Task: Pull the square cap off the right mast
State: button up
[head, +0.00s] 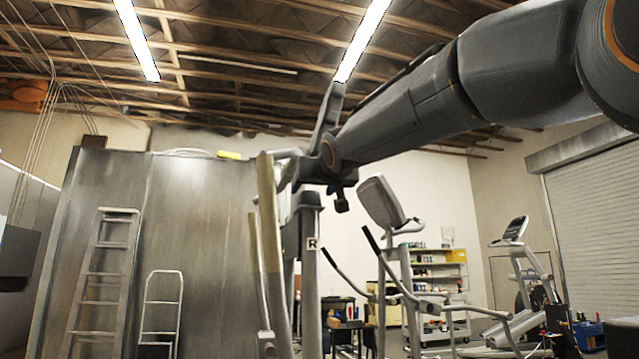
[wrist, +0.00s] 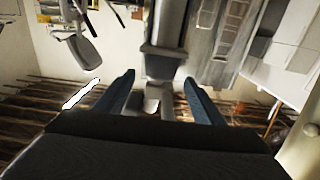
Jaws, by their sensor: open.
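The right mast (head: 311,285) is a grey upright post with an "R" label, standing at the centre of the head view. Its dark square cap (head: 310,201) sits on top. In the wrist view the mast hangs from the top edge, and the cap (wrist: 163,63) is at its lower end. My gripper (head: 318,181) is by the mast top, partly hidden by its own wrist. In the wrist view my open gripper (wrist: 160,84) has one blue-grey finger on each side of the cap's line, with gaps visible. I cannot tell whether either finger touches the cap.
Beige and grey posts (head: 268,230) stand close left of the mast. Ladders (head: 105,270) lean by a metal panel at left. An elliptical trainer (head: 385,205), shelves (head: 437,270) and another machine (head: 520,265) stand behind at right.

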aim_at(311, 191)
jog(key=shift+p+x, duration=0.4)
jog(key=shift+x, duration=1.45)
jog(key=c, duration=1.6)
jog(key=shift+o, duration=0.2)
jog(key=shift+r, duration=0.1)
